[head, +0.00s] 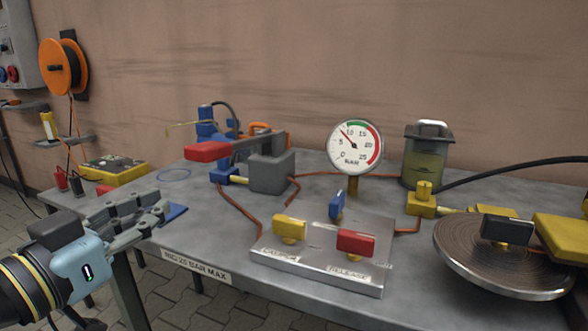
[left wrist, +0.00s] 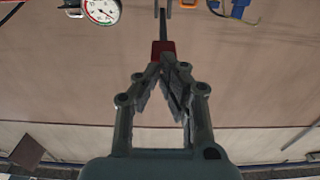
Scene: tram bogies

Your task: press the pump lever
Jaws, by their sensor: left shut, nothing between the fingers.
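The pump lever is a grey bar (head: 245,146) with a red grip (head: 207,151) at its left end. It runs from a grey pump block (head: 270,172) on the bench and stands about level. My left gripper (head: 160,208) is shut and empty, in front of and below the red grip in the head view, apart from it there. In the left wrist view my fingertips (left wrist: 165,66) come together just in front of the red grip (left wrist: 162,49); I cannot tell the exact gap. My right gripper is not in view.
A pressure gauge (head: 355,148) stands behind a metal valve plate (head: 320,270) with yellow, blue and red handles. A grey canister (head: 424,157) and a round disc (head: 500,260) are to the right. A yellow case (head: 115,170) lies left. Hoses cross the bench.

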